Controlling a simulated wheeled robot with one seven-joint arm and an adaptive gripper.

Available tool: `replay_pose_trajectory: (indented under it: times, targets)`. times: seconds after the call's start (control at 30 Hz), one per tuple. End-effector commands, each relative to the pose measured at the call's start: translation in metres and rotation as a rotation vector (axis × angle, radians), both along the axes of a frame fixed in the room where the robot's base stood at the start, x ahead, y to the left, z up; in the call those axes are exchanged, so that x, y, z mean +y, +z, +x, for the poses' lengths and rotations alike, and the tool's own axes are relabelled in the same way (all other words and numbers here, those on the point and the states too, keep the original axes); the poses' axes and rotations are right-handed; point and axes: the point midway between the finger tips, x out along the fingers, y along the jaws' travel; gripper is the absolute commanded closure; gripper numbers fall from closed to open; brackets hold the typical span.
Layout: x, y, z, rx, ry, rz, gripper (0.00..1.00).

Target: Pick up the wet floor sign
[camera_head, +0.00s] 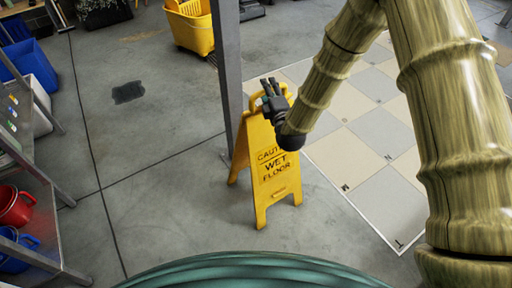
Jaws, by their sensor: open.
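The yellow wet floor sign (273,172) stands upright on the concrete floor in the middle of the head view, its legs spread. Its front panel carries dark lettering and faces me. My gripper (267,84) is at the top of the sign, with its dark fingers pointing up and to the left. The fingers are open, and they overlap the sign's top handle in the picture. I cannot tell whether they touch it. My gripper and wrist hide part of the sign's upper right side.
A grey metal post (227,65) stands right behind the sign's left side. A yellow mop bucket (190,27) is farther back. A checkered floor mat (370,130) lies to the right. A shelf with red (14,206) and blue buckets is at the left. Floor between shelf and sign is clear.

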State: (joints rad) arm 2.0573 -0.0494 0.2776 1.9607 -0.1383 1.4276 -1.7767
Motion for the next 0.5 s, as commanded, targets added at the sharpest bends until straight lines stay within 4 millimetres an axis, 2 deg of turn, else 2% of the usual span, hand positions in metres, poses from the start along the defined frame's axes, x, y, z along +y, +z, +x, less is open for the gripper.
replay_pose_trajectory:
  times: [0.3, 0.5]
  targets:
    - [0.0011, 0.0002, 0.0042, 0.0, 0.0, 0.0, 0.57]
    - [0.001, 0.0002, 0.004, 0.0, 0.0, 0.0, 0.93]
